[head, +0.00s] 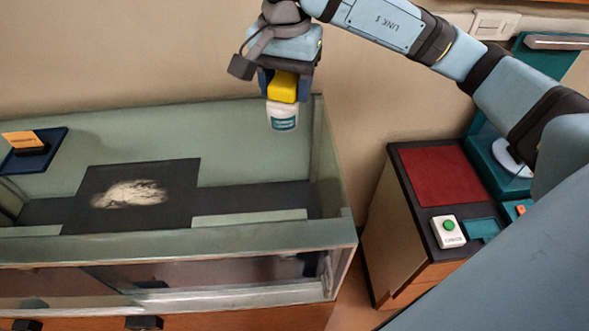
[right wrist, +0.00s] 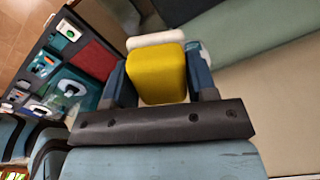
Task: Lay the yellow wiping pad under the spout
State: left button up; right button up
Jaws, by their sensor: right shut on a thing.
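My right gripper (head: 284,92) is shut on a yellow block (head: 283,86), which I take for the yellow wiping pad. It is held in the air above the back right of a glass-sided tank. A white part with a teal label (head: 283,116) hangs directly below the yellow; I cannot tell whether they are one piece. In the right wrist view the yellow block (right wrist: 158,75) sits between the two fingers, with a white edge (right wrist: 155,40) beyond it. I cannot make out a spout. My left gripper is not in view.
The tank (head: 190,247) holds a dark panel (head: 90,178) with a pale patch. A dark blue tray (head: 40,158) with an orange card is at the far left. To the right, a cabinet bears a red mat (head: 440,176), a green-button box (head: 447,232) and a teal unit (head: 484,152).

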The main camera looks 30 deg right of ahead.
jog(key=p, duration=0.3)
send_over(288, 177)
notch_tip(288, 177, down, 15)
jog(key=shift+f, duration=0.1)
notch_tip(288, 177, down, 4)
jog(key=shift+f, duration=0.1)
jog(key=shift+d+f, duration=0.1)
jog(key=shift+f, duration=0.2)
jog(key=shift+f, duration=0.1)
jog(key=shift+f, duration=0.1)
jog(key=o, duration=0.9)
